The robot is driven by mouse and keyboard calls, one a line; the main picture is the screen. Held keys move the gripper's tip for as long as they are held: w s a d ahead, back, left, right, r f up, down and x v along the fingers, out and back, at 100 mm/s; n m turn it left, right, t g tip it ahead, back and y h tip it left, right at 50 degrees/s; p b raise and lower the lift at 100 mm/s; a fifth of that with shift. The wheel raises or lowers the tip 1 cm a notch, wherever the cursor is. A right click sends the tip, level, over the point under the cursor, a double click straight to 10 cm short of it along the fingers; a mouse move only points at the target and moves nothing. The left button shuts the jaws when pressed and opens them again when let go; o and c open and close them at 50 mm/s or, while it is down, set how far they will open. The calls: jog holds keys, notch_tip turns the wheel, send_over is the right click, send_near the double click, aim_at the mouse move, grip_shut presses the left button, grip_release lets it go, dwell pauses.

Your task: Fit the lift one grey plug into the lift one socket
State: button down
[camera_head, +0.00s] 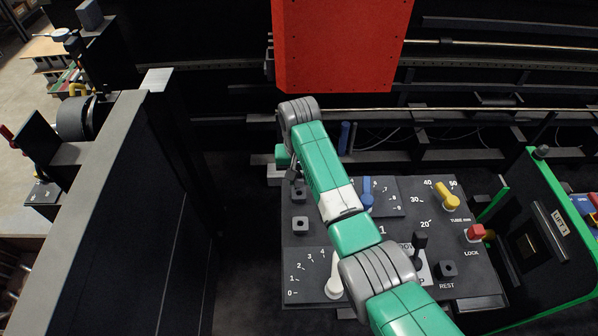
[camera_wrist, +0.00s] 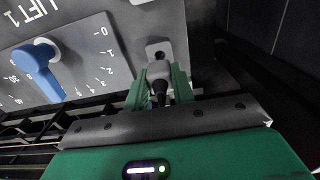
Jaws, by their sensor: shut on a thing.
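In the wrist view, my gripper (camera_wrist: 158,82) has its two green fingers closed around the grey plug (camera_wrist: 158,70). A black cable end (camera_wrist: 160,92) comes off the plug toward the gripper body. In the head view my arm covers most of the gripper, and the plug is not clear there.
A blue knob (camera_wrist: 38,62) on a numbered dial stands left of the socket in the wrist view. In the head view, a control panel (camera_head: 400,210) with several knobs lies under my arm. A red block (camera_head: 340,45) hangs above. A dark wall (camera_head: 120,220) stands at left.

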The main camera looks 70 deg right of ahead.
aim_at(299, 186)
jog(key=shift+f, duration=0.6)
jog(key=shift+p, duration=0.8)
dwell(0.9)
jog(key=shift+f+b, duration=0.8)
jog(key=shift+f, duration=0.7)
jog(key=c, duration=1.1)
grip_release()
notch_tip(299, 186, up, 8)
jog(key=shift+f+p, duration=0.1)
jog(key=shift+p, duration=0.25)
